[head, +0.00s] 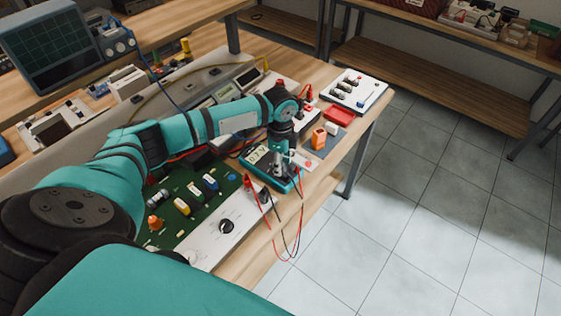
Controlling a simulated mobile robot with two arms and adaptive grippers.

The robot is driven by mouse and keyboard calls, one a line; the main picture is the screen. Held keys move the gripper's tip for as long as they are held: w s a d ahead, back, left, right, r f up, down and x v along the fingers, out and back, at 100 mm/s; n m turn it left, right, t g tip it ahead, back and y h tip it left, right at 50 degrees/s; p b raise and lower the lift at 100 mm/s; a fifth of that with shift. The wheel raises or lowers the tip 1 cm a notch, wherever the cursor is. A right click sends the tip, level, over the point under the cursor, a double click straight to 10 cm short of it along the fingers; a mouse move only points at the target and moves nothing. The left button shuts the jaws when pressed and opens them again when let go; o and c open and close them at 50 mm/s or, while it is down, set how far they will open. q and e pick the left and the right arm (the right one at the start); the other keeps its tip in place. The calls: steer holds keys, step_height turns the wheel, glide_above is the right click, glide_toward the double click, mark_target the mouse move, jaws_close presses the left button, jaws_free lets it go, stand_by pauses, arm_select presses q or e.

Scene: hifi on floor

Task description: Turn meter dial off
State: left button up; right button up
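A teal-cased meter (254,155) with a lit display lies on the wooden bench near its front edge. My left gripper (279,170) comes down over the meter, just right of the display. The gripper covers the part of the meter where a dial could be, so I cannot see the dial or whether the fingers touch it. The fingers are small and dark here, and their opening cannot be made out. Red and black test leads (272,232) hang from the meter over the bench edge. My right gripper is out of view.
A green circuit board (196,205) with a white panel and black knob (226,226) lies left of the meter. An orange block (318,138), red tray (339,115) and white switch box (355,91) stand right. An oscilloscope (56,43) stands at back left. The tiled floor right is clear.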

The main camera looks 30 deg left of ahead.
arm_select(q)
jaws_close()
steer(key=shift+r, duration=0.1)
steer(key=shift+r+n+p, duration=0.1)
steer(key=shift+n+p, duration=0.2)
steer(key=shift+p, duration=0.4)
steer(key=n+p, duration=0.3)
steer(key=p, duration=0.1)
steer(key=shift+r+n+p, duration=0.15)
steer(key=shift+n+p, duration=0.2)
steer(key=shift+n, duration=0.05)
steer(key=n+p, duration=0.2)
steer(key=shift+n+p, duration=0.35)
steer(key=shift+n, duration=0.05)
steer(key=shift+w+f+n+p, duration=0.1)
steer(key=shift+f+n+p, duration=0.15)
steer(key=shift+n+p, duration=0.5)
steer(key=shift+n, duration=0.25)
